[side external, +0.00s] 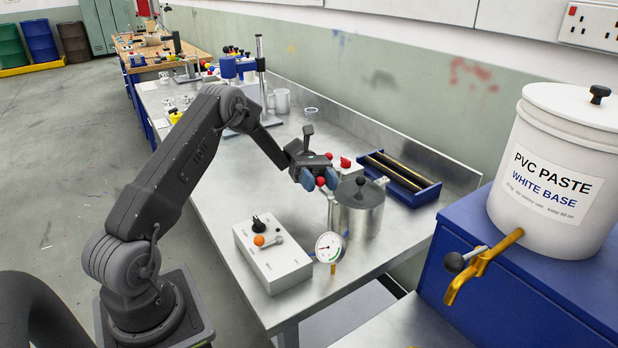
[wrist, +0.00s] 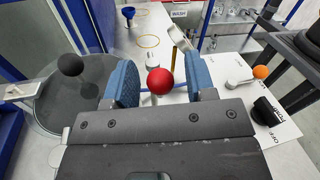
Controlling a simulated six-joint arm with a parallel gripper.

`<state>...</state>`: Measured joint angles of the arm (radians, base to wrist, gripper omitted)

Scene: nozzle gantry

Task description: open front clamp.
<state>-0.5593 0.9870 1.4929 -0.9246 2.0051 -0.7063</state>
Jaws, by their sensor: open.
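A metal pot (side external: 357,215) with a lid and black knob stands on the steel bench. I take the red ball (wrist: 160,80) beside it to be the handle of the front clamp. In the wrist view it shows between my gripper's two blue fingers, with space on both sides. My gripper (side external: 320,178) is open at the pot's upper left edge, and a red ball (side external: 320,182) shows at its fingers in the side view. The pot's lid (wrist: 75,95) is left of my fingers in the wrist view. The clamp's lower part is mostly hidden.
A white control box (side external: 272,262) with a black knob and orange-tipped lever stands in front. A pressure gauge (side external: 329,247) is close to the pot. A blue tray (side external: 400,178) with rods lies behind it. A large paste bucket (side external: 550,180) stands at right.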

